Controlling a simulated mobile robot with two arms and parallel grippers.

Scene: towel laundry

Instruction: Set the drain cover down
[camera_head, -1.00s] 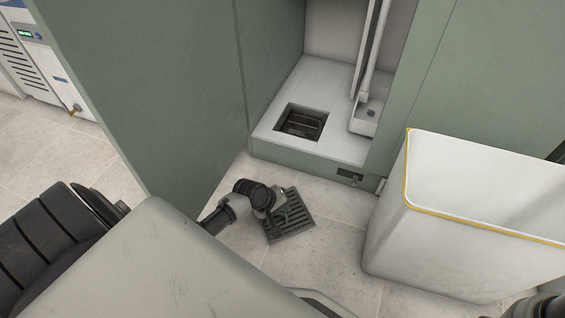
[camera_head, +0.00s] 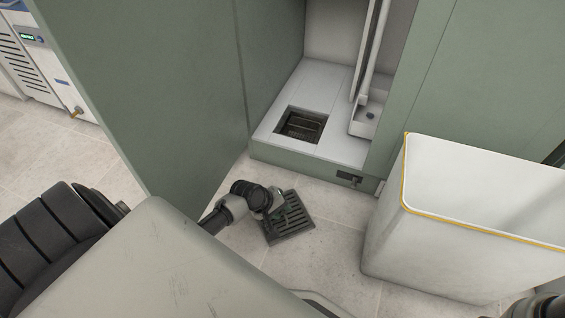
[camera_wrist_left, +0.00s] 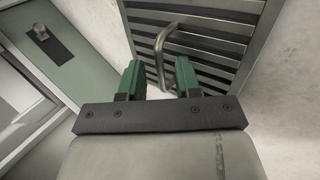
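The drain cover (camera_head: 293,222) is a dark grey slatted square lying on the floor tiles in front of the cabinet. In the left wrist view the cover (camera_wrist_left: 215,42) fills the upper middle, with a bent metal handle (camera_wrist_left: 160,48) standing up from it. My left gripper (camera_head: 278,206) is over the cover's left part. In the left wrist view its green fingers (camera_wrist_left: 160,80) are spread, one on each side of the handle, with gaps between. My right gripper is not in view.
A square drain opening (camera_head: 302,124) is in the grey cabinet floor (camera_head: 345,146), behind the cover. A white bin with a yellow rim (camera_head: 440,211) stands to the right. A green panel (camera_head: 150,90) rises at the left. Floor (camera_head: 325,265) is free around the cover.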

